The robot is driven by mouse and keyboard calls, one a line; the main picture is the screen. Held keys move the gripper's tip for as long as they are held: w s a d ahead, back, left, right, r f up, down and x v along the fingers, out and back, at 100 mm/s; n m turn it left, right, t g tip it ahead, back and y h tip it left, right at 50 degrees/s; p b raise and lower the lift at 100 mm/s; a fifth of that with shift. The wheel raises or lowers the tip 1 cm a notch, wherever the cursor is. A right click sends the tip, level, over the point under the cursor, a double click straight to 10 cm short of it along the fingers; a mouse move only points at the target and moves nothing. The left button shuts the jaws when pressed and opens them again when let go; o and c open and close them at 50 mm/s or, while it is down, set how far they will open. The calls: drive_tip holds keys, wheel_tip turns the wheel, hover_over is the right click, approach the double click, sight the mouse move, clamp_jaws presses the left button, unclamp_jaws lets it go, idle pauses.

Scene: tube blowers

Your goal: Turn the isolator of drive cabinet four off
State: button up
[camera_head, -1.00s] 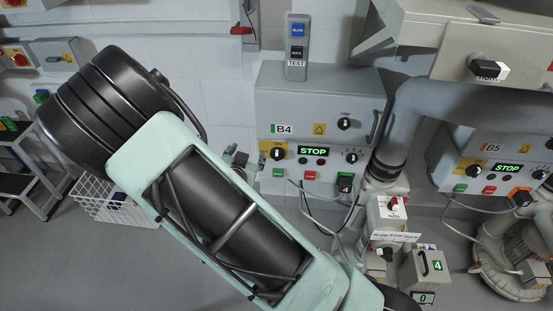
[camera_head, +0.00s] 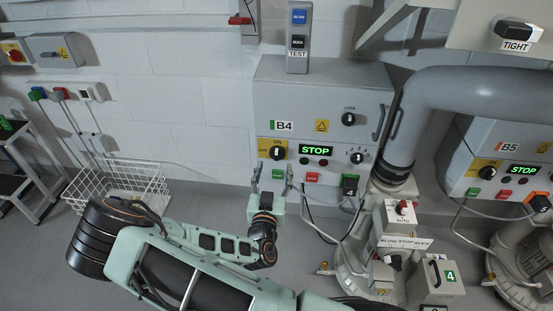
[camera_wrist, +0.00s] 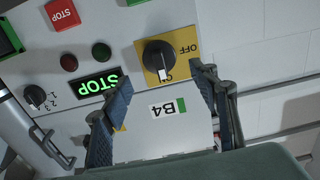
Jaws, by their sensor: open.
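Drive cabinet B4 (camera_head: 340,95) is a grey box on the wall, with a lit green STOP display (camera_head: 316,150). Its isolator (camera_head: 277,154) is a black rotary knob on a yellow plate at lower left. In the wrist view, which is upside down, the isolator (camera_wrist: 159,56) has its white pointer towards ON, with OFF to the side. My gripper (camera_head: 272,176) is open and empty, just below the isolator in the head view. In the wrist view its fingers (camera_wrist: 163,80) stand apart on either side of the knob's line, and no contact shows.
Cabinet B5 (camera_head: 505,150) stands at right beyond a thick grey pipe (camera_head: 460,85). A TEST button box (camera_head: 298,35) sits above B4. Below B4 are green and red buttons, a black plug (camera_head: 349,186) and cables. A white wire basket (camera_head: 125,185) stands at left.

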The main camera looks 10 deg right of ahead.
sight(276, 157)
drive_tip(key=b+x, duration=0.1)
drive_tip(key=x, duration=0.5)
drive_tip(key=shift+w, duration=0.25)
drive_tip(key=c, duration=1.1)
drive_tip(key=shift+c, duration=0.2)
